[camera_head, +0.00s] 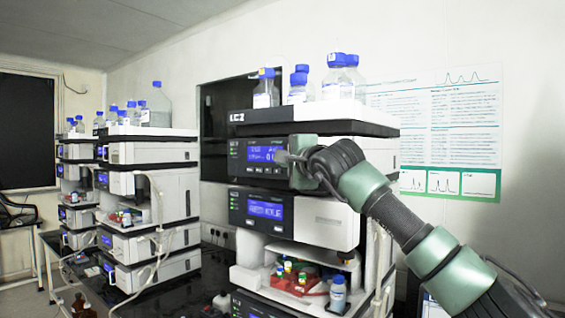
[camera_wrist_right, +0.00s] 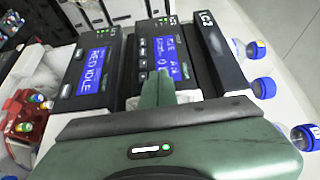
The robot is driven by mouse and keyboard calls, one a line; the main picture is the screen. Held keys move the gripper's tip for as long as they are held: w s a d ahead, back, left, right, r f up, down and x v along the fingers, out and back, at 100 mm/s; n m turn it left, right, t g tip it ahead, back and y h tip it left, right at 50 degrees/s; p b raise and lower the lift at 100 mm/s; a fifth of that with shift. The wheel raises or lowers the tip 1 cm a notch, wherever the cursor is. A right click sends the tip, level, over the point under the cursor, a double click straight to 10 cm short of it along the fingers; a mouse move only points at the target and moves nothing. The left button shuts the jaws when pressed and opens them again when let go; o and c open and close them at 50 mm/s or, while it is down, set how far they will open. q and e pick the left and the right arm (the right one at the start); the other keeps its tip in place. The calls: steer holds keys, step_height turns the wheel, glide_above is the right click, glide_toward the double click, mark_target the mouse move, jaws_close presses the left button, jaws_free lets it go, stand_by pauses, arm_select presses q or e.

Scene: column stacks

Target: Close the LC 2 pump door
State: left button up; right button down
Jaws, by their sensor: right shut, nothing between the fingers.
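The LC 2 stack has its label on the dark top tray (camera_head: 300,116). Below the tray is the pump module, with a dark front panel and a lit blue display (camera_head: 262,154); this display also shows in the right wrist view (camera_wrist_right: 163,62). My right gripper (camera_head: 287,158) is shut and empty, with its fingertips at the pump front, just right of the display. In the right wrist view the shut fingers (camera_wrist_right: 160,85) point at that front. My gripper and wrist hide the right part of the pump front, so I cannot tell whether its door sits flush. My left gripper is out of view.
A lower module with a blue display (camera_head: 265,209) and white front sits under the pump. Blue-capped bottles (camera_head: 340,80) stand on the top tray. A red tray (camera_head: 300,281) with vials is below. Another instrument stack (camera_head: 150,190) stands at left.

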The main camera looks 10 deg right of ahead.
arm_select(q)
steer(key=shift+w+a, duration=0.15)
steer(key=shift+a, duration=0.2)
arm_select(e)
steer(key=shift+w+d+m+h, duration=0.1)
steer(key=shift+w+m+h, duration=0.2)
steer(key=shift+w+h, duration=0.15)
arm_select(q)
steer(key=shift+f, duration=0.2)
arm_select(e)
steer(key=shift+s+d+f, duration=0.1)
